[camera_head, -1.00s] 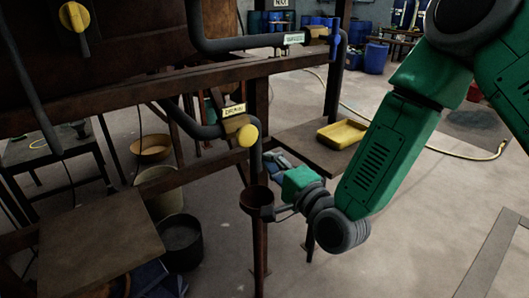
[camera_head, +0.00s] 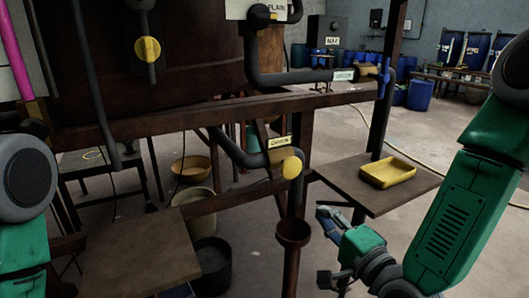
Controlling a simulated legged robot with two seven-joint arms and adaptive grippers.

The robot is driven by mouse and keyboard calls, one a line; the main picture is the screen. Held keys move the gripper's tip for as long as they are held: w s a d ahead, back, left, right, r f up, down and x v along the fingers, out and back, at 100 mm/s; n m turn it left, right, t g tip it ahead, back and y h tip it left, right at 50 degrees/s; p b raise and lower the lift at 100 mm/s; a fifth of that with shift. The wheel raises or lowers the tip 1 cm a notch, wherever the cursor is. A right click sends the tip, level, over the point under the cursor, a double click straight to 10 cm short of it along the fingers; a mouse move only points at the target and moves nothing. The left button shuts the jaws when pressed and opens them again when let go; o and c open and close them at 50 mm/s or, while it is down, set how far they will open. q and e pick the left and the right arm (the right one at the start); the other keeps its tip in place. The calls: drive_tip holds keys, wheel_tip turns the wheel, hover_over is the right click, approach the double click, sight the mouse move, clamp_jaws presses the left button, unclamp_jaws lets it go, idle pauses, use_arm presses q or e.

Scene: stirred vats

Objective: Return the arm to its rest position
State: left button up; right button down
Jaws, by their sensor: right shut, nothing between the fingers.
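My right arm comes in from the right edge, green with dark joints. Its gripper (camera_head: 329,222) is low in the middle right, shut and empty. It is just right of the rusty funnel cup on a post (camera_head: 293,232), with a gap between them in the picture. Part of my left arm (camera_head: 25,190) shows at the left edge; its gripper is out of view.
A yellow tray (camera_head: 388,172) lies on a small brown table (camera_head: 345,180) beyond the right gripper. A brown board (camera_head: 140,250) is at lower left. A dark bucket (camera_head: 210,265) stands on the floor.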

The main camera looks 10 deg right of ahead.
drive_tip(key=s+d+f+n+g+h, duration=0.1)
drive_tip(key=s+f+n+g, duration=0.35)
drive_tip(key=f, duration=0.55)
drive_tip(key=s+d+f+n+g+h, duration=0.1)
drive_tip(key=s+d+f+n+g, duration=0.2)
drive_tip(key=s+f, duration=0.5)
drive_tip(key=s+d+f+n+g+h, duration=0.1)
drive_tip(key=s+d+f+n+g, duration=0.2)
drive_tip(key=s+f, duration=0.3)
drive_tip(key=s+d+f+n+g+h, duration=0.2)
drive_tip(key=s+d+f+n+g, duration=0.1)
drive_tip(key=s, duration=0.7)
wheel_tip(320, 180, down, 3)
drive_tip(key=n+g, duration=0.1)
drive_tip(key=g, duration=0.2)
drive_tip(key=shift+s+r+h, duration=0.15)
drive_tip(key=shift+s+h, duration=0.15)
drive_tip(key=shift+s, duration=0.1)
drive_tip(key=shift+w+d, duration=0.15)
idle(0.3)
